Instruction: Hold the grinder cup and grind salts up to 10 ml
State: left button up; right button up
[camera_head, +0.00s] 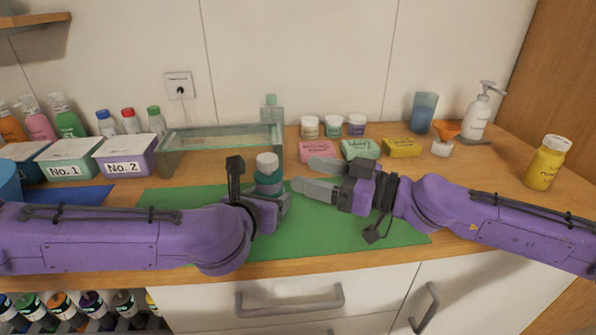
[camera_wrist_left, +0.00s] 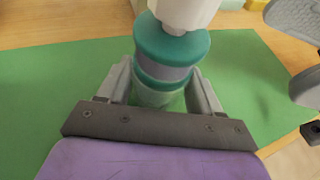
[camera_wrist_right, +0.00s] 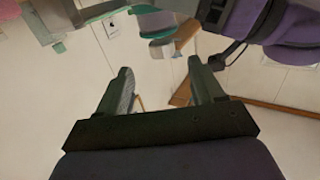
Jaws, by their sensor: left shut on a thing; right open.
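The grinder (camera_head: 268,175) stands upright over the green mat (camera_head: 335,235) and has a white top and teal bands. In the left wrist view the grinder (camera_wrist_left: 172,45) sits between my left fingers, which grip its lower cup. My left gripper (camera_head: 283,203) is shut on the grinder cup (camera_wrist_left: 155,92). My right gripper (camera_head: 305,177) is open and empty, just right of the grinder and apart from it. In the right wrist view the grinder (camera_wrist_right: 158,22) shows beyond the open fingers. The salt level in the cup cannot be made out.
A glass-like rack (camera_head: 220,150) stands behind the grinder. Boxes No.1 (camera_head: 68,165) and No.2 (camera_head: 125,160) are at left. Pink (camera_head: 318,151), green (camera_head: 361,149) and yellow (camera_head: 402,147) blocks lie behind my right gripper. A yellow jar (camera_head: 546,165) stands at far right. The mat's front right is clear.

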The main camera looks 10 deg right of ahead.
aim_at(259, 169)
jog(key=w+d+n+g+y, duration=0.1)
jog(key=w+n+g+y, duration=0.1)
jog(key=w+n+g, duration=0.85)
jog(key=s+a, duration=0.2)
jog(key=a, duration=0.1)
jog(key=s+a+m+g, duration=0.1)
jog(key=s+a, duration=0.1)
jog(key=a, duration=0.2)
jog(key=s+a+m+g, duration=0.1)
jog(key=s+a, duration=0.1)
jog(key=a, duration=0.2)
jog(key=shift+a+g, duration=0.1)
jog(key=shift+g, duration=0.15)
jog(key=c, duration=1)
